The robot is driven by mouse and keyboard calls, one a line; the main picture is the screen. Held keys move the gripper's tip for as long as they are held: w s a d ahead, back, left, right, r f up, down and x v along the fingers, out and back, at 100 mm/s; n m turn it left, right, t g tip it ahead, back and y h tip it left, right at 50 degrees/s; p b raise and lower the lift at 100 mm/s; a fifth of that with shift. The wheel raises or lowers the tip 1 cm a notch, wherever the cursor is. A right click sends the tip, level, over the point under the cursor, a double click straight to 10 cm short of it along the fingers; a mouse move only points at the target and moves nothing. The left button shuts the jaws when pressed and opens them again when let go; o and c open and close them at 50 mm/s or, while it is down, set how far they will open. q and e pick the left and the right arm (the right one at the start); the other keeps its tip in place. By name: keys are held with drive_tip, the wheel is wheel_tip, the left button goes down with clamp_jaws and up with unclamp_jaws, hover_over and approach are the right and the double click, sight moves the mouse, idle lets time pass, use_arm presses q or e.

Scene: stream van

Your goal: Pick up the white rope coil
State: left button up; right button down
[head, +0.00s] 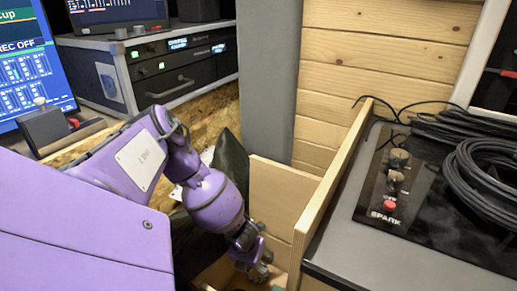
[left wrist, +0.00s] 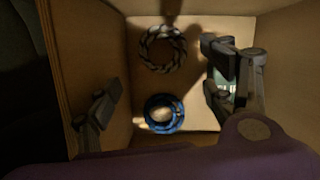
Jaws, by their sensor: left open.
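The white rope coil (left wrist: 149,42), with dark bands in its twist, lies on the floor of a wooden bin (left wrist: 199,108) in the left wrist view, toward the top of the picture. A blue coil (left wrist: 152,123) lies below it in the same bin. My left gripper (head: 254,266) reaches down into the bin in the head view. In the left wrist view its fingers (left wrist: 160,90) are wide apart, with neither coil gripped. In the head view I cannot make out the coils. My right gripper is in neither view.
The bin's wooden walls (head: 330,190) stand close around my left gripper. To the right is a grey counter (head: 350,252) with a button panel (head: 393,190) and black cables (head: 485,170). Rack equipment (head: 185,75) and a screen (head: 35,68) stand at the left.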

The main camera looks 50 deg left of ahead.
use_arm(q)
drive_tip(key=b, duration=0.1)
approach(256, 273)
drive_tip(key=shift+a+f, duration=0.2)
drive_tip(key=shift+f, duration=0.3)
drive_tip(key=shift+w+f+b, duration=0.2)
drive_tip(key=shift+f+b, duration=0.2)
drive_tip(key=shift+f, duration=0.1)
drive_tip(key=b+x, duration=0.2)
drive_tip(key=x, duration=0.2)
drive_tip(key=shift+w+f, duration=0.1)
drive_tip(key=shift+f, duration=0.15)
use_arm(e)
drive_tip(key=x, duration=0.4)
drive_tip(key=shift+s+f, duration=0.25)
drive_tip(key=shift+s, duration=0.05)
use_arm(q)
drive_tip(key=shift+r, duration=0.1)
drive_tip(key=c, duration=0.8)
